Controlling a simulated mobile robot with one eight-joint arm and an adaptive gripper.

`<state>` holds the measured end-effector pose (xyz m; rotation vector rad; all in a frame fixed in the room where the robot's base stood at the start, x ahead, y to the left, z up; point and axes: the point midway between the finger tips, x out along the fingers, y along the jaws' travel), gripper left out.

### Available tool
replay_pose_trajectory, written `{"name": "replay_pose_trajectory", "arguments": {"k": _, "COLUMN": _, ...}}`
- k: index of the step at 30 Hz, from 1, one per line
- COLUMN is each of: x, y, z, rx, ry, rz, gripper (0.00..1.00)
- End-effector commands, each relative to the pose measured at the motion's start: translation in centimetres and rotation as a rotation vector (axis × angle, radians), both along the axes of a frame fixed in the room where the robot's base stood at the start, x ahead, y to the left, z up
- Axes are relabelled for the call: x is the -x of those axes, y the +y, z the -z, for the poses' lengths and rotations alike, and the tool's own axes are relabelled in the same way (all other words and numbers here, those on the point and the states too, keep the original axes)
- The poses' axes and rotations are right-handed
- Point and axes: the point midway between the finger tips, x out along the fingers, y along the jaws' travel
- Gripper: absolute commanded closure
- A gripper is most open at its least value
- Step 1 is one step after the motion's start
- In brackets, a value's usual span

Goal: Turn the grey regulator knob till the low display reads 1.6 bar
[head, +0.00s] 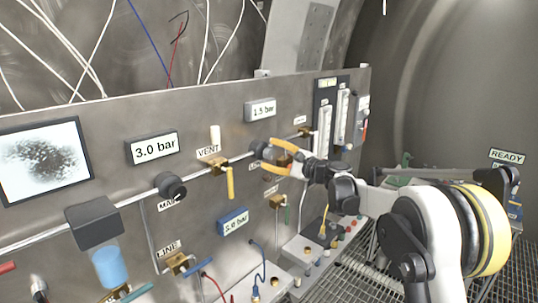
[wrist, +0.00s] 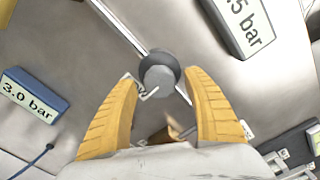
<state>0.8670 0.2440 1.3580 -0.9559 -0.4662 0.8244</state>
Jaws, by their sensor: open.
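The grey regulator knob (wrist: 159,73) sits on a pipe on the steel panel; in the head view it shows (head: 257,149) at my gripper's tips. My gripper (wrist: 161,78) is open, with one yellow finger on each side of the knob. The wrist view shows gaps between fingers and knob; whether a tip touches is unclear. The grey display (head: 261,110) above the knob reads 1.5 bar; it is cut off in the wrist view (wrist: 241,22). My gripper (head: 272,152) hides part of the label below the knob. No readable label marks a display as low.
Another grey display (head: 154,147) and a blue display (head: 233,222) read 3.0 bar. A dark knob (head: 171,186) sits further left. A yellow-handled valve (head: 217,166) marked VENT stands just left of my gripper. Flow tubes (head: 325,130) stand to the right.

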Motion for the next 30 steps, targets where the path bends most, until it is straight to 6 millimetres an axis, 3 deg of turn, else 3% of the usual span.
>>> {"name": "replay_pose_trajectory", "arguments": {"k": 9, "x": 4.1, "y": -5.5, "z": 0.0, "rx": 0.000, "ry": 0.000, "rz": 0.004, "gripper": 0.41}}
{"name": "replay_pose_trajectory", "arguments": {"k": 15, "x": 6.2, "y": -8.0, "z": 0.0, "rx": 0.000, "ry": 0.000, "rz": 0.001, "gripper": 0.41}}
{"name": "replay_pose_trajectory", "arguments": {"k": 30, "x": 7.1, "y": -8.7, "z": 0.0, "rx": 0.011, "ry": -0.002, "rz": -0.001, "gripper": 0.41}}
